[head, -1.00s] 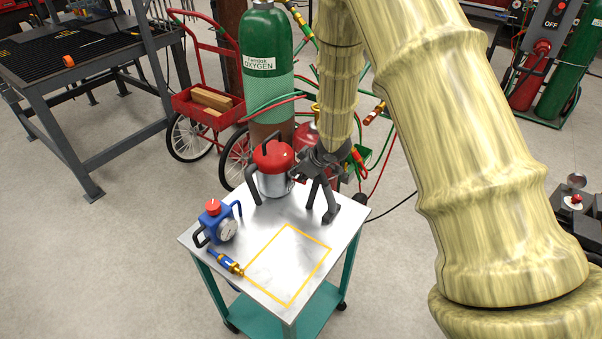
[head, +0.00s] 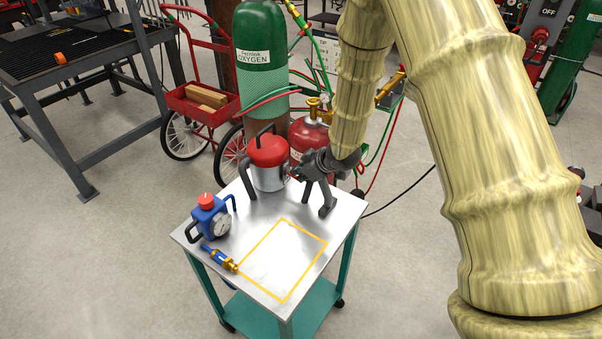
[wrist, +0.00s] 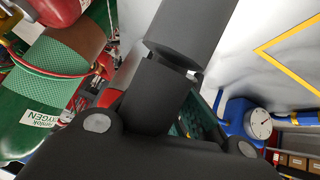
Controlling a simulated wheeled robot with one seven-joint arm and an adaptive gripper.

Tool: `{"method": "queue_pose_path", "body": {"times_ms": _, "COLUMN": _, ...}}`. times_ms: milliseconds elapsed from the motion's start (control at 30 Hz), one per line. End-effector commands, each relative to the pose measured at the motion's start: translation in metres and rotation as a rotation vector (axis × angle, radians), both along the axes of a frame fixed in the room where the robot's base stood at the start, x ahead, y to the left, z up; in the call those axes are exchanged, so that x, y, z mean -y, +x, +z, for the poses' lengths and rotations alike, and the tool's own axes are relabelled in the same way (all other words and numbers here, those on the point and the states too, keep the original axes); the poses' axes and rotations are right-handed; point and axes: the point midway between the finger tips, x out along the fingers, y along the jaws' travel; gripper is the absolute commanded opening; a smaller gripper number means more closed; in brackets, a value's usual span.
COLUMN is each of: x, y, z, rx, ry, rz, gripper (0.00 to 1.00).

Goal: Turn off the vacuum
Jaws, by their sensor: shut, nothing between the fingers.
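A red-lidded silver canister (head: 268,172) with dark handles stands at the back of a small metal-topped cart (head: 262,214). A blue device (head: 211,222) with a red knob on top, a round gauge and dark handles stands at the cart's left. It also shows in the wrist view (wrist: 246,122). No label tells which one is the vacuum. My gripper (head: 318,203) is shut and empty, pointing down over the cart's back right, just right of the canister. Its dark fingers fill the middle of the wrist view (wrist: 168,75). Whether it touches the cart top is unclear.
A blue and gold tool (head: 220,259) lies at the cart's front left, beside a yellow outlined square (head: 283,238). Behind stand a green oxygen cylinder (head: 262,60), a red tank (head: 309,140) and hoses. A dark workbench (head: 80,50) is left. Floor is clear around the cart's front.

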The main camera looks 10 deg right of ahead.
Motion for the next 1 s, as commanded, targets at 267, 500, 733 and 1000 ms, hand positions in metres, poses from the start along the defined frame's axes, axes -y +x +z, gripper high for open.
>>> {"method": "queue_pose_path", "body": {"times_ms": 267, "x": 0.0, "y": 0.0, "z": 0.008, "rx": 0.0, "ry": 0.0, "rz": 0.0, "gripper": 0.0}}
{"method": "queue_pose_path", "body": {"times_ms": 500, "x": 0.0, "y": 0.0, "z": 0.016, "rx": -0.001, "ry": -0.001, "rz": 0.0, "gripper": 0.0}}
{"method": "queue_pose_path", "body": {"times_ms": 733, "x": 0.001, "y": 0.0, "z": 0.016, "rx": -0.001, "ry": -0.001, "rz": 0.0, "gripper": 0.0}}
{"method": "queue_pose_path", "body": {"times_ms": 1000, "x": 0.0, "y": -0.001, "z": 0.022, "rx": 0.0, "ry": 0.0, "rz": 0.0, "gripper": 0.0}}
